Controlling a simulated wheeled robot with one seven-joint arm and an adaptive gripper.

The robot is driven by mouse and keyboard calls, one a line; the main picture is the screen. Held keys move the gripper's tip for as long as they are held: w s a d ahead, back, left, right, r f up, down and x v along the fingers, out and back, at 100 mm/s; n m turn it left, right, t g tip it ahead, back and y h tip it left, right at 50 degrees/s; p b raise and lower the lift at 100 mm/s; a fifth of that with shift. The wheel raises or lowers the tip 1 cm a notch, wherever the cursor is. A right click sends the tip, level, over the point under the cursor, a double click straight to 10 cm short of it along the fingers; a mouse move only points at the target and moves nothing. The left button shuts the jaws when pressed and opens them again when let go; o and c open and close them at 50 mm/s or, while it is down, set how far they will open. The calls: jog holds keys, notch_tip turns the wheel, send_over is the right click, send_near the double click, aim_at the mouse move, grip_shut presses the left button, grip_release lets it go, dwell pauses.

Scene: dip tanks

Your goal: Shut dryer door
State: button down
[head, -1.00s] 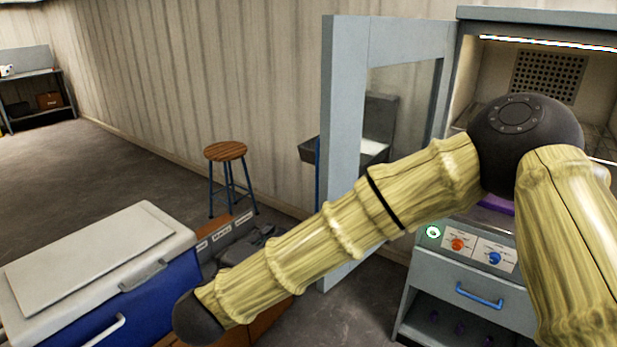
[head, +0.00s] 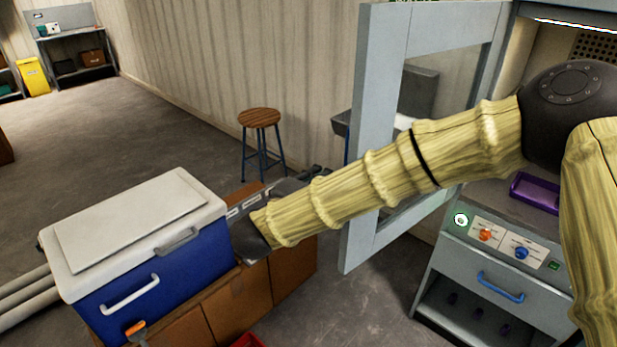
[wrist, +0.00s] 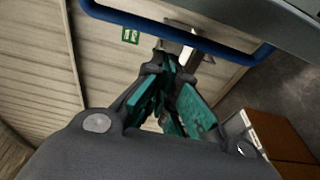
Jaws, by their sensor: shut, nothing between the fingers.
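The dryer (head: 462,245) stands at the right in the head view, with its chamber open. Its grey framed door with a glass pane (head: 372,130) is swung wide open to the left. My arm crosses in front of the door and covers part of it. My gripper does not show clearly in the head view. In the wrist view my gripper (wrist: 178,88) is shut and empty, with teal finger pads. A blue bar handle (wrist: 235,52) on a grey panel, probably the door, crosses beyond the fingers. I cannot tell whether they touch.
A blue cooler with a white lid (head: 150,265) sits on a wooden cabinet (head: 240,305) at the lower left. A stool (head: 259,118) stands by the wall. A purple tray (head: 534,192) lies at the dryer.

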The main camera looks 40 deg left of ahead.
jog(key=d+p, duration=0.1)
jog(key=d, duration=0.3)
jog(key=shift+p, duration=0.35)
